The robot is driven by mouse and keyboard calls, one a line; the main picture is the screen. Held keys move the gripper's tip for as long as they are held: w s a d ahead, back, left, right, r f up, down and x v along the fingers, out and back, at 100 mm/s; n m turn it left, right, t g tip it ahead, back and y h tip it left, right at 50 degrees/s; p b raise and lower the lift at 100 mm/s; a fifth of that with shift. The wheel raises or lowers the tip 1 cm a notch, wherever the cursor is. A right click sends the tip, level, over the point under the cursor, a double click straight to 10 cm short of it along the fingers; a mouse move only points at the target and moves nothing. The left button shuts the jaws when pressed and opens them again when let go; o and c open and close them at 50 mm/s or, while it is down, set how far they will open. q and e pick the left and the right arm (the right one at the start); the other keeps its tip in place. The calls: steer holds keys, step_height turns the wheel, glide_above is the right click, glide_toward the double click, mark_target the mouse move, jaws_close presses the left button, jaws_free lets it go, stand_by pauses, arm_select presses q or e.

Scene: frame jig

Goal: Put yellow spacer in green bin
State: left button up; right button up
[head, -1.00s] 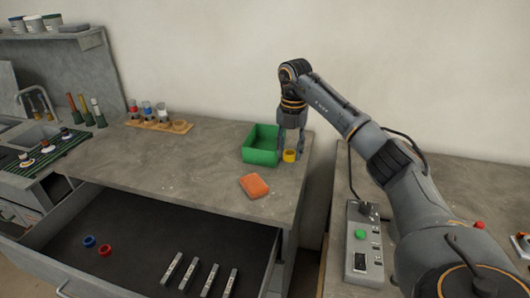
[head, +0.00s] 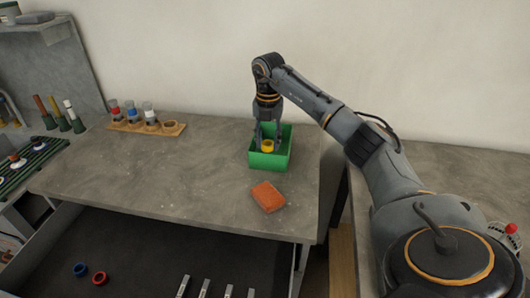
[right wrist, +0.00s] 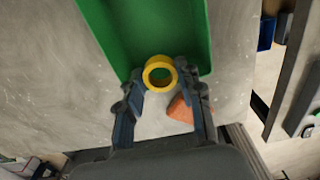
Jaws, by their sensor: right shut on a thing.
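The yellow spacer (head: 267,146) is a short ring between the fingertips of my right gripper (head: 267,143). The gripper is shut on it, and the hold also shows in the right wrist view, where the spacer (right wrist: 160,60) sits between the two fingers. The green bin (head: 268,161) is an open box near the right edge of the grey worktop. In the head view the spacer overlaps the bin's opening, behind its front wall; its exact height is hard to tell. The bin (right wrist: 165,25) shows beyond the spacer in the wrist view. My left gripper is out of view.
An orange block (head: 268,196) lies in front of the bin. A wooden rack (head: 146,127) with small jars stands at the back left. The open drawer (head: 150,250) below holds blue and red rings and several grey bars. The worktop's middle is clear.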

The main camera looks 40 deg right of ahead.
mark_target(269, 157)
steer(key=shift+s+f, duration=0.2)
steer(key=shift+f, duration=0.3)
steer(key=shift+s+f, duration=0.2)
steer(key=shift+f, duration=0.65)
steer(key=f, duration=0.3)
steer(key=shift+w+f+p, duration=0.15)
steer(key=shift+w+p, duration=0.05)
steer(key=shift+p, duration=0.1)
steer(key=shift+f, duration=0.15)
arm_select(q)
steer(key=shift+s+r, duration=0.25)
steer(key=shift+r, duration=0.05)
arm_select(e)
steer(key=o, duration=1)
steer(key=shift+f, duration=0.1)
steer(key=shift+c, duration=0.2)
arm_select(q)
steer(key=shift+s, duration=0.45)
arm_select(e)
steer(key=shift+o, duration=0.2)
